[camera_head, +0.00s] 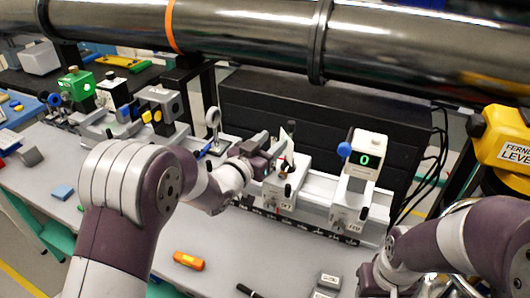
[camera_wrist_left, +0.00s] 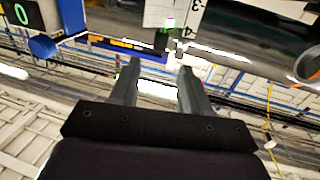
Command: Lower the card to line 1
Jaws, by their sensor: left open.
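The white card (camera_head: 291,128) stands upright on a holder on the rail and is partly hidden by my left gripper. In the left wrist view the card (camera_wrist_left: 182,10) shows the numbers 3 and 4, with a small pink and green spot beside them. My left gripper (camera_head: 276,147) is beside the card holder (camera_head: 284,187). In the left wrist view its two fingers (camera_wrist_left: 160,78) are apart with nothing between them, and the card lies beyond the tips. My right arm comes in at the lower right, but its fingers do not show.
A white detector box (camera_head: 365,158) with a green 0 stands on the rail right of the card. A round optic (camera_head: 213,120) stands to the left. A large pipe (camera_head: 250,30) crosses above. An orange block (camera_head: 188,261) lies on the bench in front.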

